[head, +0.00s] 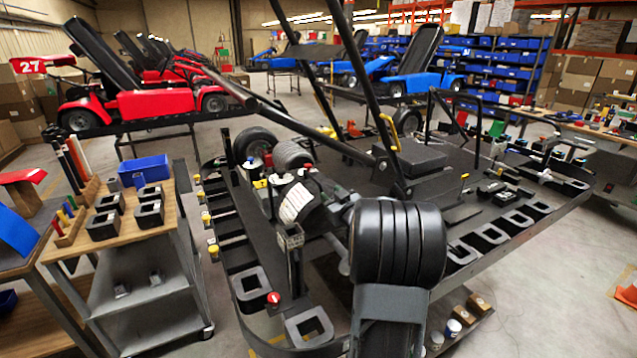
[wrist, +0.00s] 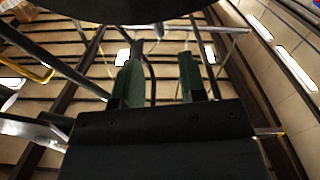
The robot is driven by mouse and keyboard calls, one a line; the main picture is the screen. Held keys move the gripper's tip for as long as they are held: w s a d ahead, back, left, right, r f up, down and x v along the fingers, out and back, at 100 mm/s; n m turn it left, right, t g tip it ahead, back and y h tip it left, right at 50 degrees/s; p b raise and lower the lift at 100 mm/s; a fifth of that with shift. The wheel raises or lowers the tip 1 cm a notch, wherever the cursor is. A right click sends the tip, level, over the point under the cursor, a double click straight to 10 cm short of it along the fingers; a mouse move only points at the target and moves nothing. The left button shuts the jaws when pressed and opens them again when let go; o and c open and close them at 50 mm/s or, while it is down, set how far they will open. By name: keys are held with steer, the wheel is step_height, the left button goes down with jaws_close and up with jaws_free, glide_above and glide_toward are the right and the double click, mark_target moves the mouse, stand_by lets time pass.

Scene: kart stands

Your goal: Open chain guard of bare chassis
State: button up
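The bare black chassis (head: 450,209) rests on a stand in the middle of the head view, with tall black bars rising from it. Near its rear sits a dark assembly with a white marked part (head: 297,202). I cannot tell which piece is the chain guard. My gripper (wrist: 158,65) shows in the wrist view with two dark green fingers apart and nothing visible between them. Pale slats and thin tubes lie behind the fingers. In the head view I cannot make out the gripper clearly among the dark parts.
A black tray rim (head: 225,250) with square slots surrounds the chassis. A wooden-topped cart (head: 150,222) stands at left. Red karts (head: 150,103) and blue karts (head: 400,78) stand behind.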

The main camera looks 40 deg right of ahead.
mark_target(320, 186)
steer(key=w, duration=0.3)
steer(key=w+p, duration=0.1)
steer(key=w, duration=0.1)
steer(key=w+d, duration=0.1)
steer(key=w, duration=0.2)
steer(key=shift+w+d+p, duration=0.1)
steer(key=shift+w+p, duration=0.2)
steer(key=shift+p, duration=0.1)
steer(key=shift+c, duration=0.2)
jaws_close()
